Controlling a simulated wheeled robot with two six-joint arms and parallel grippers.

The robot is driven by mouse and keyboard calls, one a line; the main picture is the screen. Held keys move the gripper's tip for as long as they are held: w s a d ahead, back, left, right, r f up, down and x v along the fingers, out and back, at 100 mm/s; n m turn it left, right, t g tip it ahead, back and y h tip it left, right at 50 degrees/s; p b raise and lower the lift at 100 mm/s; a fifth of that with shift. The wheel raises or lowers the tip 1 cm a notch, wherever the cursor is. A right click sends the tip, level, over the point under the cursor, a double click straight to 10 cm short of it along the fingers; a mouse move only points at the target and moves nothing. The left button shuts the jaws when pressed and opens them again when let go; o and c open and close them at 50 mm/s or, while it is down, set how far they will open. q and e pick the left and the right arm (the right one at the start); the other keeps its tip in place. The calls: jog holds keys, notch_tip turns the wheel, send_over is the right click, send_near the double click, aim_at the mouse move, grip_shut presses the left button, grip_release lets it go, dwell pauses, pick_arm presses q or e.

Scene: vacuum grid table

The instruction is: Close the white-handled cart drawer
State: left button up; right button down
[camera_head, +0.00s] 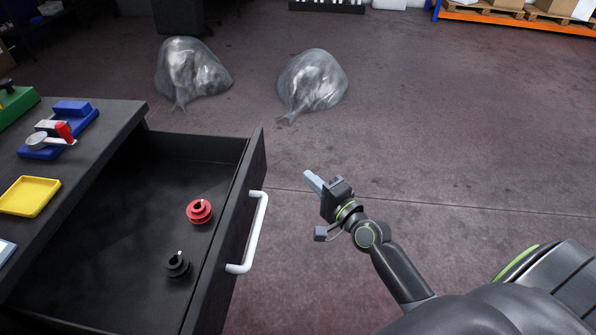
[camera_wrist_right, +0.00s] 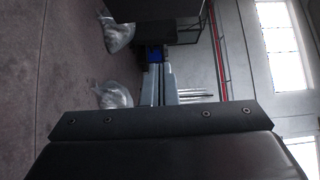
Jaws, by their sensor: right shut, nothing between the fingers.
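The black cart drawer (camera_head: 215,262) is pulled well open, sticking out to the right from under the cart top (camera_head: 95,150). Its white handle (camera_head: 257,232) is fixed to the outer face of the drawer front. A red spool-like part (camera_head: 199,211) and a black one (camera_head: 177,264) stand inside the drawer. My right gripper (camera_head: 312,182) is to the right of the drawer front and slightly beyond the handle, apart from both. Its fingers are shut and empty; they also show together in the right wrist view (camera_wrist_right: 160,85). My left gripper is not in view.
On the cart top lie a yellow tray (camera_head: 30,196), a blue fixture with a red part (camera_head: 62,130) and a green item (camera_head: 14,104). Two grey plastic bags (camera_head: 190,70) (camera_head: 312,80) sit on the floor beyond. The floor right of the drawer is clear.

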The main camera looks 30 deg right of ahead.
jog(key=w+a, duration=0.5)
jog(key=w, duration=0.6)
jog(key=shift+w, duration=0.1)
jog(key=shift+a, duration=0.1)
